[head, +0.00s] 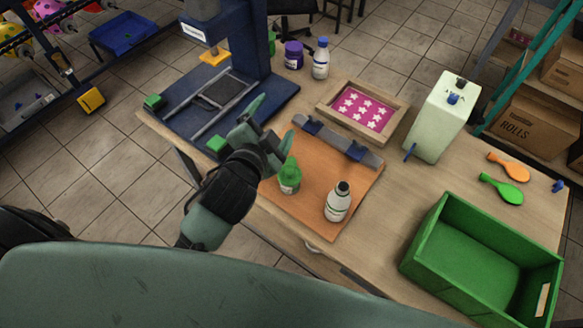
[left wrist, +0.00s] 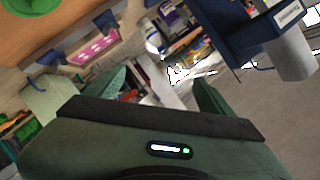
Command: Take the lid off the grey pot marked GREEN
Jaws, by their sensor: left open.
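My left gripper (head: 272,126) is open and empty, above the mat's left edge, just up and left of the pot. Its two fingers also show in the left wrist view (left wrist: 155,92). The lid appears to be on the pot. My right gripper is not in view.
A white bottle with a dark cap (head: 338,203) stands right of the pot. Behind are a grey bar with blue clamps (head: 336,142), a framed pink star screen (head: 364,108) and a blue press (head: 240,60). A green crate (head: 418,262) is at right.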

